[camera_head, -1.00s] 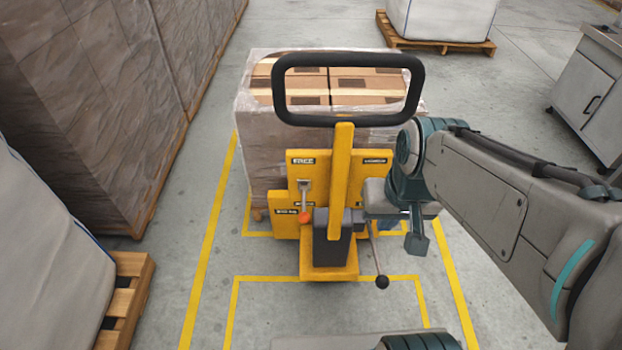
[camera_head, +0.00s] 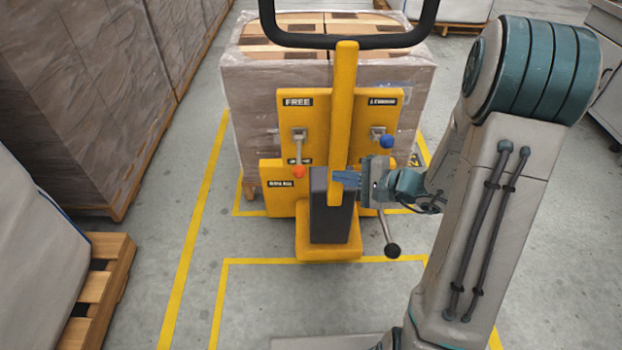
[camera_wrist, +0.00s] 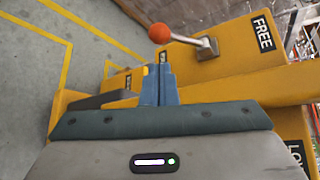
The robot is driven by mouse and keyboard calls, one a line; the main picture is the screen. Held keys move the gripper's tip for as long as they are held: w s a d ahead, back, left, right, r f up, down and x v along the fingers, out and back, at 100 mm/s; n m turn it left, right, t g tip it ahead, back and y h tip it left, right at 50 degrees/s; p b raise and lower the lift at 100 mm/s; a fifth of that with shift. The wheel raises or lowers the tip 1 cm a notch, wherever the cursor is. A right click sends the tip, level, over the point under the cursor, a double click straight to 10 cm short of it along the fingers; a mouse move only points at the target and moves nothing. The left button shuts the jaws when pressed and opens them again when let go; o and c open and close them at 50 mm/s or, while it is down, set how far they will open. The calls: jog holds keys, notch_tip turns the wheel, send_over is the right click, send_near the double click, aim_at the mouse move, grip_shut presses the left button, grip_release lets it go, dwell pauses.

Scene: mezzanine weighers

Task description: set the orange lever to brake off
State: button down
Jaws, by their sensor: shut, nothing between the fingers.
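The orange lever (camera_head: 299,172) is an orange ball on a short metal arm, on the left side of the yellow pallet truck's panel (camera_head: 317,130). The arm runs down from a pivot under a FREE label (camera_head: 297,102), and the ball is at its lower end. In the wrist view the orange ball (camera_wrist: 160,33) lies just beyond my fingertips, apart from them. My gripper (camera_head: 340,178) is shut and empty, in front of the truck's central post, to the right of the orange lever. In the wrist view the blue fingers (camera_wrist: 158,72) are together.
A blue-knobbed lever (camera_head: 386,141) sits on the panel's right side. A black-knobbed rod (camera_head: 391,250) sticks out low at the right. The yellow post (camera_head: 343,110) and black handle loop (camera_head: 350,40) rise in front of the wrapped boxes (camera_head: 240,100).

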aim_at(299, 159)
jog(key=shift+w+d+f+t, duration=0.35)
jog(key=shift+t, duration=0.05)
jog(key=b+x, duration=0.1)
jog(key=x, duration=0.9)
